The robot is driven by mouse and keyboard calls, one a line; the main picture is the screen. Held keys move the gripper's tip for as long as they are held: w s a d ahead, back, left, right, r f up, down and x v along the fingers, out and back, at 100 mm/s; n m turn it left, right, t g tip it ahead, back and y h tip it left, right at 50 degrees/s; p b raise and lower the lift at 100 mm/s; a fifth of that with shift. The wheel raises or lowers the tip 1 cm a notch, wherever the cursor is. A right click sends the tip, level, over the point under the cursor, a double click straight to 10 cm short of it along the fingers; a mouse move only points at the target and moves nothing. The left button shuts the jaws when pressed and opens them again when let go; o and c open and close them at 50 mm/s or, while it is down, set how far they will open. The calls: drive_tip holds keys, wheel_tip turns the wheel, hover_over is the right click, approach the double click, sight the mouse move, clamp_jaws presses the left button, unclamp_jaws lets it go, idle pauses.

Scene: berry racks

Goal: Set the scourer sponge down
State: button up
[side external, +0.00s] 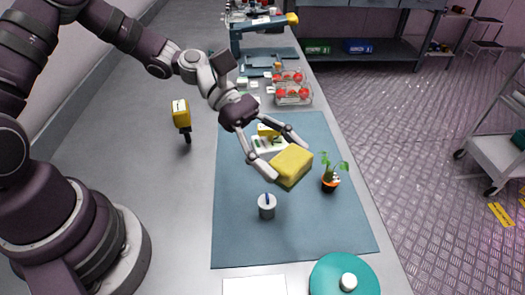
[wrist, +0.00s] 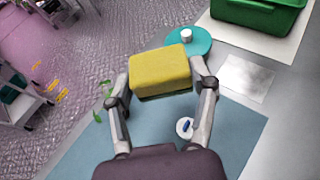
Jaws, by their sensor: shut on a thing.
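The scourer sponge (side external: 292,165) is a yellow block with a darker green underside. My gripper (side external: 288,160) is shut on it and holds it above the blue-grey mat (side external: 235,235). In the wrist view the sponge (wrist: 160,72) sits between the two fingertips of my gripper (wrist: 161,80), one finger at each end. The sponge is slightly tilted in the side view. Its exact height over the mat is hard to tell.
A small potted plant (side external: 330,180) stands close to the right of the sponge. A white cup with a blue item (side external: 267,207) stands in front. A teal disc with a white knob (side external: 345,275) lies at the near edge. Clear punnets of red berries (side external: 292,94) are behind. The mat's front is mostly bare.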

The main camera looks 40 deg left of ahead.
drive_tip(key=w+a+n+t+y, duration=0.2)
drive_tip(key=w+a+n+t, duration=0.3)
drive_tip(key=a, duration=0.4)
drive_tip(key=w+a+n+t+y, duration=0.3)
drive_tip(key=w+a+n+t, duration=0.25)
drive_tip(key=a, duration=0.25)
drive_tip(key=s+a+r+n+t+y, duration=0.15)
drive_tip(key=a+n+y, duration=0.25)
drive_tip(key=a, duration=0.5)
drive_tip(key=a+r+n+t+y, duration=0.2)
drive_tip(key=a+n+y, duration=0.2)
drive_tip(key=a, duration=0.6)
drive_tip(key=f, duration=1.5)
drive_tip(key=shift+s+d+f, duration=0.15)
drive_tip(key=shift+d+f, duration=0.2)
drive_tip(key=shift+f, duration=0.05)
drive_tip(key=o, duration=0.9)
